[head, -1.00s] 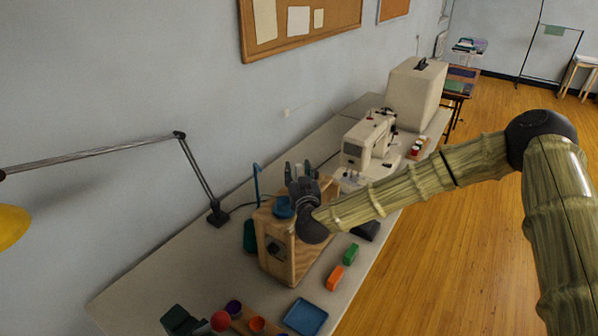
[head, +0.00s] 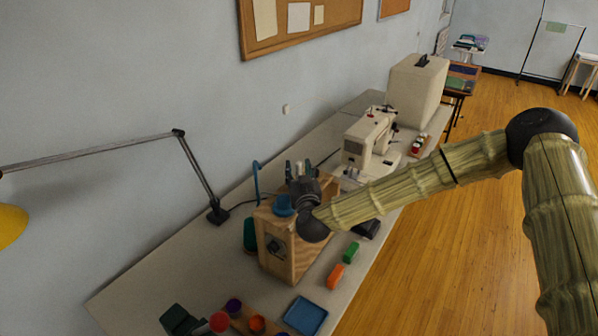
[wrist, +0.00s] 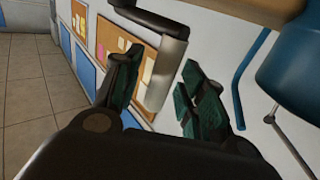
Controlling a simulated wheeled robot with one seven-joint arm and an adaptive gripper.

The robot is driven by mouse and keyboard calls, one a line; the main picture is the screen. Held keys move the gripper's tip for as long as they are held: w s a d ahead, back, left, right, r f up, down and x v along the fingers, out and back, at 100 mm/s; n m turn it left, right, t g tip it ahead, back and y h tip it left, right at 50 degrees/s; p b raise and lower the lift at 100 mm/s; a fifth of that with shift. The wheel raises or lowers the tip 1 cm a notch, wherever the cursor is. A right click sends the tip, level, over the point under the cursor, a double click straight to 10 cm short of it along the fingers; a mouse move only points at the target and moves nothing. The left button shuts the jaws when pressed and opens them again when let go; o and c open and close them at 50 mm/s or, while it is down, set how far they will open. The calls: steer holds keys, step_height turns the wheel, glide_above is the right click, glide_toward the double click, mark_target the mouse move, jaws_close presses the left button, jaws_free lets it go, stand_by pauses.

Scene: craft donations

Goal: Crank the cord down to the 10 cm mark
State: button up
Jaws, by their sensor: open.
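A wooden box (head: 303,253) stands on the long table, with a dark square fitting on its front and a blue round part (head: 283,206) on top. My gripper (head: 300,170) is over the box's top, fingers pointing up and away, partly hiding it. In the wrist view my gripper (wrist: 162,68) is open. A grey cylindrical handle on a bent bar, seemingly the crank (wrist: 165,72), lies between the spread fingers; contact cannot be told. The blue part (wrist: 290,75) fills the upper right there. I cannot make out the cord or a 10 cm mark.
A blue upright rod (head: 257,182) stands behind the box. A sewing machine (head: 365,138) and beige case (head: 415,90) are farther back. Green (head: 351,252) and orange (head: 335,277) blocks and a blue tray (head: 305,316) lie in front. A lamp (head: 205,180) stands left.

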steer(key=s+d, duration=0.2)
steer(key=s, duration=1)
